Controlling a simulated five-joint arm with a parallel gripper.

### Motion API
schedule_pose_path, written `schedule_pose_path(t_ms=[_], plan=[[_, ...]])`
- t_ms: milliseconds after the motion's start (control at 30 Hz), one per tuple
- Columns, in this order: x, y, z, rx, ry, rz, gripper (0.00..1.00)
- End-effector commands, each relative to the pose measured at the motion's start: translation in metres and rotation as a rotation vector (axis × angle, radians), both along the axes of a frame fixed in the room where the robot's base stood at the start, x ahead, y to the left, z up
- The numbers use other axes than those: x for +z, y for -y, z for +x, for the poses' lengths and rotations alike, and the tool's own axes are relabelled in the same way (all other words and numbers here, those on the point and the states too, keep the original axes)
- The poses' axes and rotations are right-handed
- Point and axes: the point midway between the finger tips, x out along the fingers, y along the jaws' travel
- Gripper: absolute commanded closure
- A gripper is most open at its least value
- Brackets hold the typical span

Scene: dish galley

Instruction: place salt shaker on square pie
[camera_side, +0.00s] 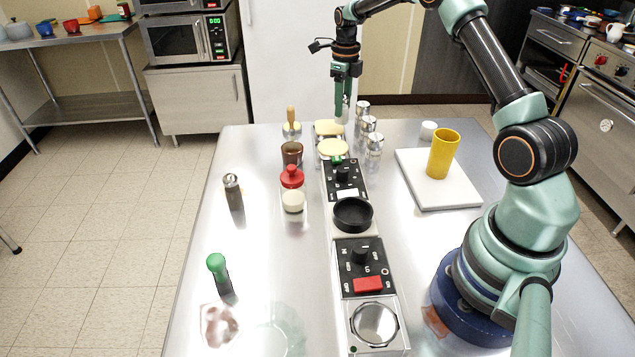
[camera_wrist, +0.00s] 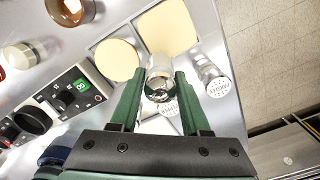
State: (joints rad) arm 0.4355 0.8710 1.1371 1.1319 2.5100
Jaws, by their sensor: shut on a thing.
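My gripper (camera_side: 342,108) is at the far end of the steel table and points down. In the wrist view its green fingers (camera_wrist: 158,92) are shut on a salt shaker (camera_wrist: 160,70) with a shiny metal top and a pale body. The square pie (camera_side: 326,128), pale yellow and flat, lies just beside and below the held shaker in the side view. It shows in the wrist view (camera_wrist: 168,28), partly overlapped by the shaker's far end. I cannot tell whether they touch. The fingers hide part of the held shaker.
Several metal-topped shakers (camera_side: 374,146) stand to the right of the pies. A round pie (camera_side: 333,148) lies nearer than the square one. A brown jar (camera_side: 291,153) stands to the left. A yellow cup (camera_side: 442,155) stands on a white board (camera_side: 435,192) at the right.

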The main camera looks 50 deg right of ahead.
Motion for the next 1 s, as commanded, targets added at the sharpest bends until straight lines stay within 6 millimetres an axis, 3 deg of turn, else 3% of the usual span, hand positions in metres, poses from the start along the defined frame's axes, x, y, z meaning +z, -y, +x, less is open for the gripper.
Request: schedule_pose_path(t_ms=[133, 533, 567, 600, 1000], plan=[[-0.021, 0.0, 0.0, 0.0, -0.002, 0.001, 1.0], [-0.026, 0.0, 0.0, 0.0, -0.001, 0.0, 1.0], [-0.025, 0.0, 0.0, 0.0, -0.001, 0.0, 0.42], [-0.025, 0.0, 0.0, 0.0, 0.0, 0.0, 0.27], [-0.021, 0.0, 0.0, 0.0, 0.001, 0.0, 0.24]])
